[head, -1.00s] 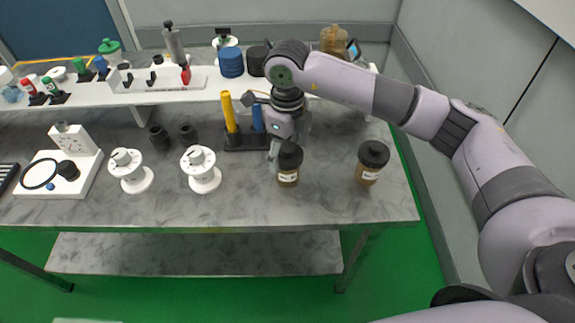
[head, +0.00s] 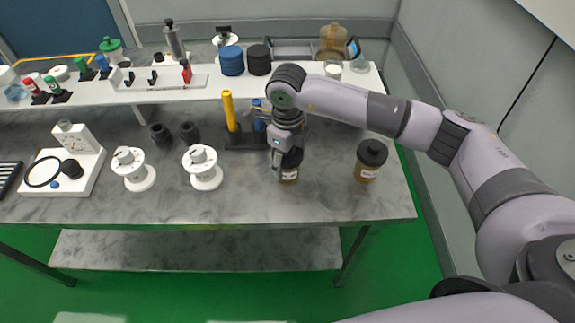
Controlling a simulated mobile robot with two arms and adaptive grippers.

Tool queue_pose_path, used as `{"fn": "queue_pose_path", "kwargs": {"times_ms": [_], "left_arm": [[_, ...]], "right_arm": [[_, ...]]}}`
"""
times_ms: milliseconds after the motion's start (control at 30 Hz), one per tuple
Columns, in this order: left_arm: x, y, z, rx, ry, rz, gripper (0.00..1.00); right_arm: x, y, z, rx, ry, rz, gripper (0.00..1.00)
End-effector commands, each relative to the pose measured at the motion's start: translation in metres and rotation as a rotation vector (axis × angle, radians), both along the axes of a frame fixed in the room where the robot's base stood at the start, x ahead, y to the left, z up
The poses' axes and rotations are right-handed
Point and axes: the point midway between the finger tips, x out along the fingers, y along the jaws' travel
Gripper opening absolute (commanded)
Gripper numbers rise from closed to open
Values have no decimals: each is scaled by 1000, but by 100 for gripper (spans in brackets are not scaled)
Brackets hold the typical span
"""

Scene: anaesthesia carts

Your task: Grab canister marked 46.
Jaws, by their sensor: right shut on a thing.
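Two amber canisters with black lids and white labels stand on the grey marbled table. The left canister (head: 289,177) is upright at my right gripper (head: 284,163), whose fingers are shut on it near its lid. The gripper hides much of the lid. The right canister (head: 367,161) stands apart, to the right, with nothing touching it. The label numbers are too small to read. My left gripper is not in view.
A holder (head: 244,138) with a yellow handle (head: 229,110) stands behind the held canister. Two white dial units (head: 204,170) (head: 133,170) stand to the left. A raised white shelf (head: 200,90) with jars and bottles runs along the back. The table front is clear.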

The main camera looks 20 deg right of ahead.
Motion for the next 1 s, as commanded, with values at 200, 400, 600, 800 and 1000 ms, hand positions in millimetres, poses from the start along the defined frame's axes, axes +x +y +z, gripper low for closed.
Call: {"fn": "queue_pose_path", "kwargs": {"times_ms": [200,400,600,800,1000], "left_arm": [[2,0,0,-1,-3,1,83],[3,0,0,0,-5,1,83],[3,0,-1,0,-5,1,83],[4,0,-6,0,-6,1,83],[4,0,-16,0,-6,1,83]], "right_arm": [[0,0,0,0,0,0,31],[0,0,1,1,-1,0,26],[1,0,4,1,-2,0,26],[2,0,24,2,-5,0,26],[2,0,71,2,-10,1,26]]}}
